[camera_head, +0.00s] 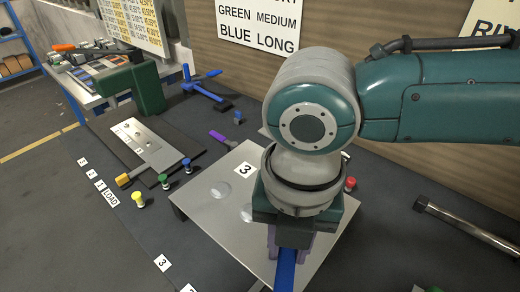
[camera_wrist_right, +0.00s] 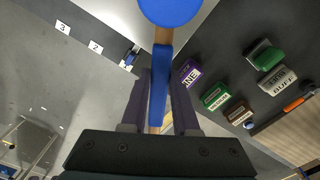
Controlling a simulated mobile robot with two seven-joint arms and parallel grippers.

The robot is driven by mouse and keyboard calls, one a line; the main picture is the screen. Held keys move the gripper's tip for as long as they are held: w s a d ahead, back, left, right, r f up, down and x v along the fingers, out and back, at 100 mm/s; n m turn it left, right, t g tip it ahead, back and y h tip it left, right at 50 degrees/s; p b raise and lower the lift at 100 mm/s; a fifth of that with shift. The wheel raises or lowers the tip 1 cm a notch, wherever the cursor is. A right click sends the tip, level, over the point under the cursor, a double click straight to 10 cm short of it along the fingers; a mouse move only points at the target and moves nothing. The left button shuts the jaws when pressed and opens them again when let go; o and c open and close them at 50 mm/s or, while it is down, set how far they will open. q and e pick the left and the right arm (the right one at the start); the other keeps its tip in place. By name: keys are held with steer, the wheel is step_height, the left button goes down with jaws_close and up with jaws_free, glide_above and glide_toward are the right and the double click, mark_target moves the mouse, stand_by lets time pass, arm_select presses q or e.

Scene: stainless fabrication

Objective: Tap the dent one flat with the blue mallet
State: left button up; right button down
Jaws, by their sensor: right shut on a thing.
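My right gripper (camera_head: 288,245) is shut on the handle of the blue mallet (camera_head: 285,272), over the front part of the metal panel (camera_head: 215,225). In the right wrist view the mallet's round blue head (camera_wrist_right: 172,9) is at the top, and its blue and wooden handle runs between the fingers of the right gripper (camera_wrist_right: 160,100). Two pale round dents (camera_head: 220,190) (camera_head: 246,213) show on the panel, the second partly beside my arm. A label "3" lies at the panel's far side; I cannot tell which dent is one. My arm hides the panel's right part. My left gripper is not in view.
Small yellow, green, blue and red pegs (camera_head: 138,199) stand around the panel. A blue clamp (camera_head: 203,88) and a flat plate (camera_head: 147,145) lie farther back. A metal bar (camera_head: 465,225) lies at right. The wrist view shows coloured labelled blocks (camera_wrist_right: 216,96).

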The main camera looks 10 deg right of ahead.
stand_by(0.3)
step_height(320, 180, down, 7)
steer(key=b, duration=0.5)
steer(key=shift+r+b, duration=0.1)
steer(key=shift+b, duration=0.25)
steer(key=shift+r+p, duration=0.3)
steer(key=shift+p, duration=0.05)
steer(key=shift+r, duration=0.15)
step_height(320, 180, up, 6)
steer(key=p, duration=0.6)
